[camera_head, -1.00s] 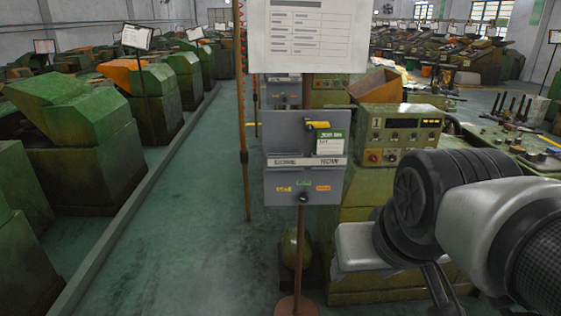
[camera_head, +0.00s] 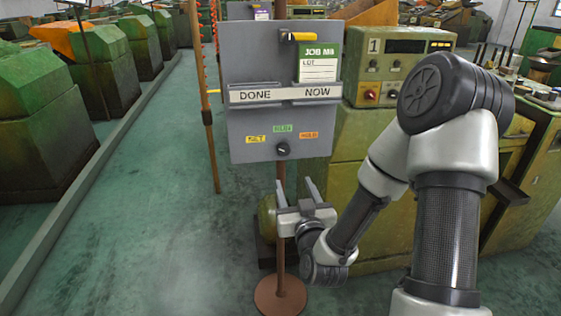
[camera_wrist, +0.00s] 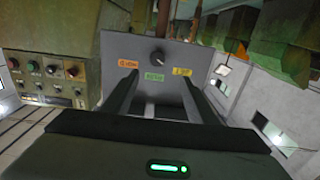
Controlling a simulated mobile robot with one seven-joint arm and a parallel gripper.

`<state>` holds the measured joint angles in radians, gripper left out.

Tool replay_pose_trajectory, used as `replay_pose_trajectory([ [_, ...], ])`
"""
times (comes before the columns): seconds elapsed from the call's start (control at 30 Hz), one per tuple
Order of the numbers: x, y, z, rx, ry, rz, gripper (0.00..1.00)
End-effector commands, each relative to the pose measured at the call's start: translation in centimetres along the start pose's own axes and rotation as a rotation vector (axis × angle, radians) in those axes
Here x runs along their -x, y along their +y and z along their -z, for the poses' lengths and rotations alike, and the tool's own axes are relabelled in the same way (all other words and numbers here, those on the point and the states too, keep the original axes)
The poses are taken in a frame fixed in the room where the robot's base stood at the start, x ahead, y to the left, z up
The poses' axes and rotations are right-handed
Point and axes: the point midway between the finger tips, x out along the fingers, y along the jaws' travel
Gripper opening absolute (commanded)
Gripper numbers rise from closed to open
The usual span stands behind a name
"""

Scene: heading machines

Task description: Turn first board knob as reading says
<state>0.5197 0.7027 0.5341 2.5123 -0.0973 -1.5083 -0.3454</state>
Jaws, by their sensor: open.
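The grey board (camera_head: 252,140) stands on a post in the middle of the head view. Its black knob (camera_head: 282,149) sits low on the board, under a yellow, a green and an orange label. The knob also shows in the wrist view (camera_wrist: 157,56), where the board appears upside down. The board has a DONE and NOW strip (camera_head: 285,93) and a green and white JOB M8 card (camera_head: 319,63) above NOW. My gripper (camera_head: 295,188) is open and empty, below the knob and apart from it, fingers pointing up.
A green machine marked 1 (camera_head: 400,62) with buttons and a dark display stands right of the board, behind my arm. The post's round brown base (camera_head: 280,297) is on the floor. Green floor (camera_head: 150,230) is clear on the left.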

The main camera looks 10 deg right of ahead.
Motion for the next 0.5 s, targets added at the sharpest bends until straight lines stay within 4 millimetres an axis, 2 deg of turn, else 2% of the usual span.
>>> replay_pose_trajectory([
  [0.13, -0.6, 0.4, -0.2, -0.013, 0.03, -0.019, 0.53],
  [0.23, -1.9, 0.4, 0.0, -0.013, 0.032, -0.019, 0.53],
  [0.5, -7.7, 0.5, 0.1, -0.014, 0.031, -0.019, 0.53],
])
